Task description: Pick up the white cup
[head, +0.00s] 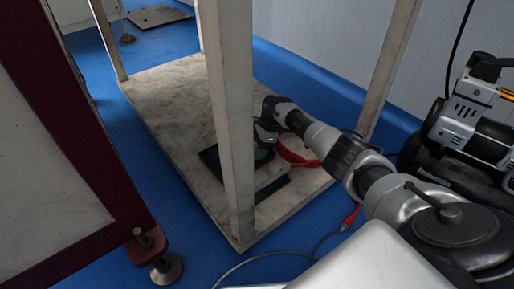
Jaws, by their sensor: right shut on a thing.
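My right arm reaches in from the right, over the low shelf board (165,90). My right gripper (263,147) is down near the board's front part, just right of the pale front post (231,110), which covers part of the view there. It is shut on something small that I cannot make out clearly. I cannot pick out a white cup for certain in the head view. A dark flat thing (211,158) lies on the board under and around the gripper. My left gripper is not in view.
The pale posts rise from the board's corners and crowd my right arm. A red strap or cable (293,156) lies beside the gripper. A black and silver compressor (462,125) stands at the right. A dark red frame (75,140) fills the left. Blue floor (165,188) shows between.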

